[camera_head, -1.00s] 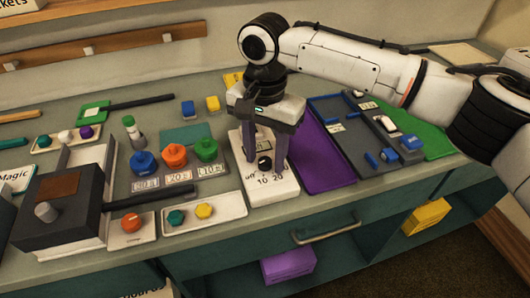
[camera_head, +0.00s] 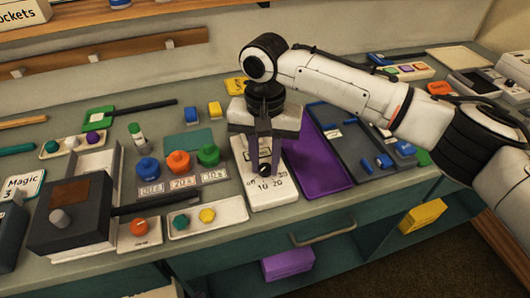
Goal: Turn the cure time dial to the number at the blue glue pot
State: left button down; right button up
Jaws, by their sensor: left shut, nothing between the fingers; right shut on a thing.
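The cure time dial is a dark round knob (camera_head: 265,170) on a white panel (camera_head: 270,198) marked "off", 10, 20 and a partly hidden number. My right gripper (camera_head: 266,169) points down over the panel with its fingers shut on the knob. The fingers partly hide the knob, so its pointing direction is unclear. The blue glue pot (camera_head: 148,168) stands at the left of a row with an orange pot (camera_head: 178,162) and a green pot (camera_head: 208,155). The blue pot's number card (camera_head: 150,188) is too blurred to read surely. My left gripper is not in view.
A purple tray (camera_head: 322,172) lies close to the right of the dial panel, with a grey tray (camera_head: 362,150) beyond it. A drawer handle (camera_head: 322,234) sticks out below the counter edge.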

jog(key=shift+n, duration=1)
jog(key=n, duration=0.4)
jog(key=shift+n, duration=0.3)
jog(key=n, duration=0.3)
jog(key=shift+n, duration=0.3)
jog(key=n, duration=0.3)
jog(key=shift+n, duration=0.3)
jog(key=n, duration=0.6)
jog(key=shift+r, duration=0.1)
jog(key=n, duration=0.6)
jog(key=shift+n, duration=0.3)
jog(key=o, duration=1.1)
jog(key=shift+c, duration=0.2)
